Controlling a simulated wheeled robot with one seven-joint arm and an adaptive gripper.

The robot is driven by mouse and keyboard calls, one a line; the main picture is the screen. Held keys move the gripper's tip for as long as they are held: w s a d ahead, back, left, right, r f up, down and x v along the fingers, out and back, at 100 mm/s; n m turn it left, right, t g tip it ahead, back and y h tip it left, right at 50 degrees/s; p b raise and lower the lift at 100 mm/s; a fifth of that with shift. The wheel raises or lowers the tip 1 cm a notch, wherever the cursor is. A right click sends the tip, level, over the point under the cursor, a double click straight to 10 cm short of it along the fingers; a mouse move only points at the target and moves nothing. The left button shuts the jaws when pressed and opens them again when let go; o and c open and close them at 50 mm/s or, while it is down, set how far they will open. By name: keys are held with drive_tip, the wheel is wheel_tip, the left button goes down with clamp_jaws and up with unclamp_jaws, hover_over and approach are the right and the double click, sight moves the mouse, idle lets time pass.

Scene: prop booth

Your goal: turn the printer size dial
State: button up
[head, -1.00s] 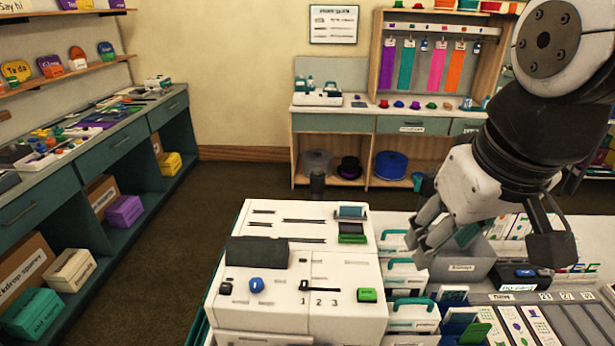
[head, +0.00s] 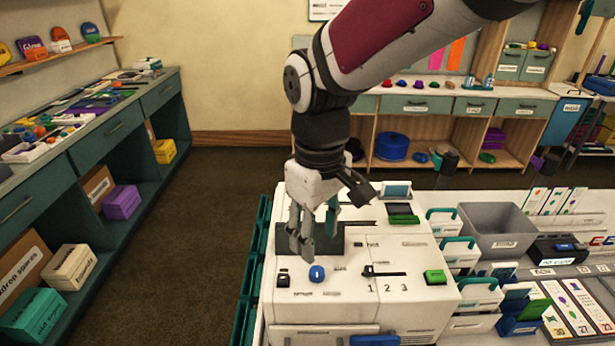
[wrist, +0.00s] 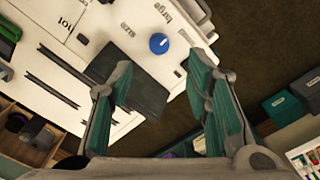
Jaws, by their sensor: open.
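The white printer (head: 300,310) stands in the lower middle of the head view. Its blue round size dial (head: 317,274) is on the top face near the front; it also shows in the wrist view (wrist: 159,43), with a pale mark and printed words such as "large" close by. My gripper (head: 314,240) is open and empty above the printer, over the dark panel (wrist: 140,85) behind the dial. In the wrist view the two teal-padded fingers (wrist: 157,78) are spread apart, and the dial lies beyond their tips, untouched.
On the printer, a black slider (head: 383,271) marked 1 2 3, a green button (head: 435,277) and a small black switch (head: 283,278) lie near the dial. A grey bin (head: 497,232) and card racks stand to the right. Open floor lies left.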

sight(317, 271)
wheel_tip(317, 271, down, 8)
drive_tip(key=shift+d+f, duration=0.1)
drive_tip(key=shift+f, duration=0.1)
clamp_jaws()
